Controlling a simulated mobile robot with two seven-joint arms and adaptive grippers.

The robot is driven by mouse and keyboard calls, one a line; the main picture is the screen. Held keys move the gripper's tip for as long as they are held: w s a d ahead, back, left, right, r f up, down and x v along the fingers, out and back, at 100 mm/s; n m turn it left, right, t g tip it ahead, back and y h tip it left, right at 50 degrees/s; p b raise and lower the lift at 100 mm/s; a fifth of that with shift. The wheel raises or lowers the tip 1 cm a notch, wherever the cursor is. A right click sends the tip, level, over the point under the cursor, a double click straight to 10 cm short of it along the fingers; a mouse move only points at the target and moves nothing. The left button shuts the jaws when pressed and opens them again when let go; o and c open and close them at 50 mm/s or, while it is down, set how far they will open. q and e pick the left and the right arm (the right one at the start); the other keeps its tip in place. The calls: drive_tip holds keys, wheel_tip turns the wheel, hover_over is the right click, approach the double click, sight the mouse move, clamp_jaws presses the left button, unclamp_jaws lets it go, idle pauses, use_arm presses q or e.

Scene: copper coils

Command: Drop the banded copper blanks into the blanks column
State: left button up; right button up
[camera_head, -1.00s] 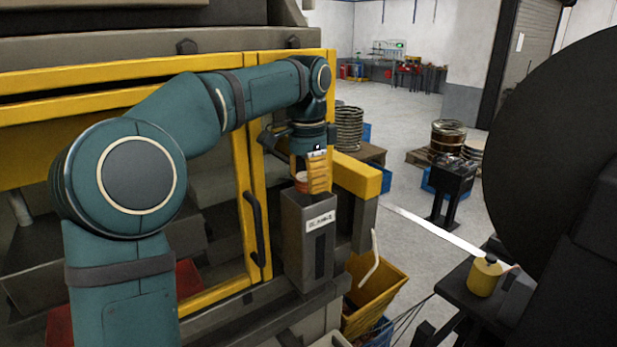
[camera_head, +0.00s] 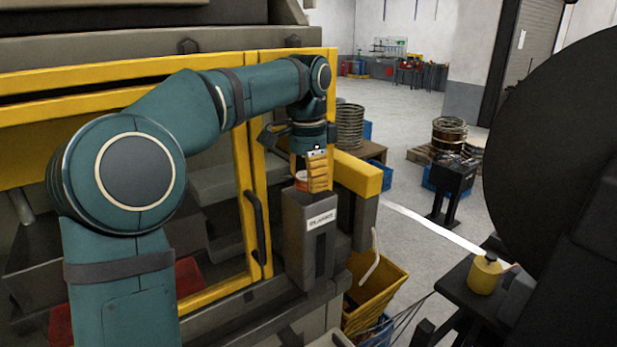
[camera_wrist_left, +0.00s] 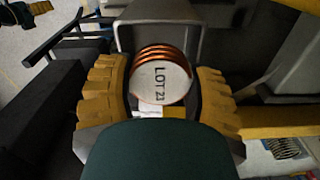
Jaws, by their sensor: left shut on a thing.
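A copper blank (camera_head: 301,181) with an orange-copper side is between the yellow fingers of my left gripper (camera_head: 309,184). In the left wrist view the blank (camera_wrist_left: 160,80) shows a pale round end marked LOT 23 and copper bands along its upper edge. My left gripper (camera_wrist_left: 160,100) is shut on it, one ribbed yellow finger on each side. The blanks column (camera_head: 296,235), a grey box with a white BLANKS label and a dark slot, stands directly below the gripper. The blank is at its top opening; how far it is inside I cannot tell. My right gripper is not in view.
The yellow-framed machine door (camera_head: 243,170) with a dark handle stands just left of the column. A yellow rail (camera_head: 358,174) is close on the right. A yellow bin (camera_head: 375,293) sits below. A large dark disc (camera_head: 560,150) fills the right side.

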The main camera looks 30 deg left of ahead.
use_arm(q)
drive_tip(key=o, duration=1.4)
drive_tip(key=shift+c, duration=0.2)
drive_tip(key=shift+r, duration=0.1)
wheel_tip(320, 180, up, 12)
drive_tip(key=shift+s, duration=0.2)
